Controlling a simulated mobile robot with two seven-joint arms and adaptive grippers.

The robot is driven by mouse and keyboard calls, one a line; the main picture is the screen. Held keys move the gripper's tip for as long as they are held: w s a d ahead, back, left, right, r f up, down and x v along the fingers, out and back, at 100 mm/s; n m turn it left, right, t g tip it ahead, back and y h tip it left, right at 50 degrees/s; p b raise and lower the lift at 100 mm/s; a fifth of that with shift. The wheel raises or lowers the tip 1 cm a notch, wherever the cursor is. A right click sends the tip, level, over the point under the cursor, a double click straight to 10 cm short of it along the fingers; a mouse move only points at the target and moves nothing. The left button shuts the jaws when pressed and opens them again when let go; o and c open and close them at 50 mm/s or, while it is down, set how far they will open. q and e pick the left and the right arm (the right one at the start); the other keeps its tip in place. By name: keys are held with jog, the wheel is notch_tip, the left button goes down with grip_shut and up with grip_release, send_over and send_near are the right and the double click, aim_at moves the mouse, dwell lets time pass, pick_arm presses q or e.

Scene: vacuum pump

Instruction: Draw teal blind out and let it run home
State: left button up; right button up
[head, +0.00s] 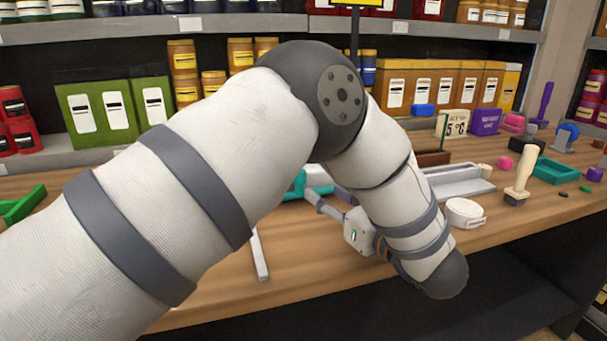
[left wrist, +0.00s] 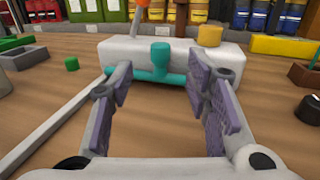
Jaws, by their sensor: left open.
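The teal blind (left wrist: 161,56) shows in the left wrist view as an upright post on a horizontal teal bar, at the front of a pale grey block (left wrist: 122,52). My left gripper (left wrist: 163,84) is open, with one purple-padded finger on each side of the post. I see no contact with the post, and the gap in depth is hard to judge. In the head view, a teal part (head: 298,184) shows beyond the left gripper (head: 312,198), mostly hidden by my arm. My right gripper is not in view.
A yellow cylinder (left wrist: 209,36) stands on the block. A pale bar (left wrist: 55,120) lies at left and a small green cylinder (left wrist: 71,63) stands near it. In the head view, a white round object (head: 464,213) and a wooden-handled stamp (head: 521,175) stand to the right.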

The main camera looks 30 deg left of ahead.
pick_arm(q)
jog(key=x, duration=0.8)
jog(key=shift+w+a+f, duration=0.1)
jog(key=shift+a, duration=0.05)
grip_shut()
